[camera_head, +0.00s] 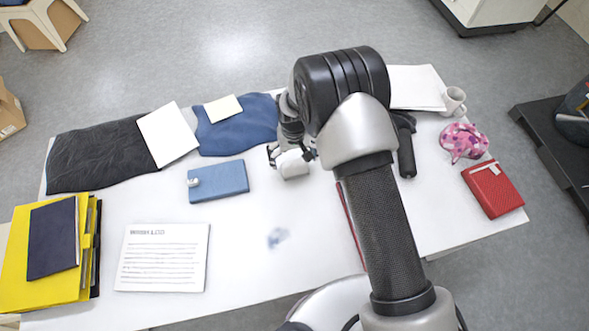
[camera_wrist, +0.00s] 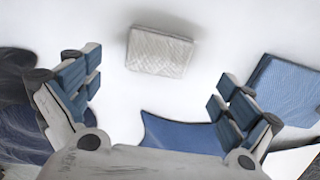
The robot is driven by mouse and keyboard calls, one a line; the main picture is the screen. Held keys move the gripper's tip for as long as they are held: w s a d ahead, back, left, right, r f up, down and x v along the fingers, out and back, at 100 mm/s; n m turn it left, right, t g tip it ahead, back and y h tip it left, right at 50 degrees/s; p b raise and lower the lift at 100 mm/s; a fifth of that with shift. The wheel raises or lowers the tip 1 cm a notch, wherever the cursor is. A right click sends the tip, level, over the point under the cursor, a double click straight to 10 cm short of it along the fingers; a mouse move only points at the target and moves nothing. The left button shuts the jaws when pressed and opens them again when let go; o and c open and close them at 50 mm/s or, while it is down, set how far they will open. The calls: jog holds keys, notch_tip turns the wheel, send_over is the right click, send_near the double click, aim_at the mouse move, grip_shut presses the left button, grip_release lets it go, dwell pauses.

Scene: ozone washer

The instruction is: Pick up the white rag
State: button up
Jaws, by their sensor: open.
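The white rag (camera_wrist: 160,52) is a small folded, quilted-looking block on the white table. In the wrist view it lies beyond and between my open fingertips, with white table showing around it. In the head view the rag (camera_head: 293,165) shows just below my gripper (camera_head: 290,154), which partly covers it. My gripper is open and empty; in the wrist view its two blue-padded fingers (camera_wrist: 155,80) stand wide apart. I see no contact with the rag.
A blue notebook (camera_head: 218,181) lies left of the rag, and a blue cloth (camera_head: 238,130) lies behind it. A black cloth (camera_head: 97,158) is farther left. Table in front is mostly clear.

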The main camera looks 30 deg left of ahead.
aim_at(295, 167)
notch_tip(295, 167, down, 5)
jog(key=shift+d+f+b, duration=0.1)
jog(key=shift+f+b, duration=0.05)
jog(key=shift+b, duration=0.5)
jog(key=c, duration=1.2)
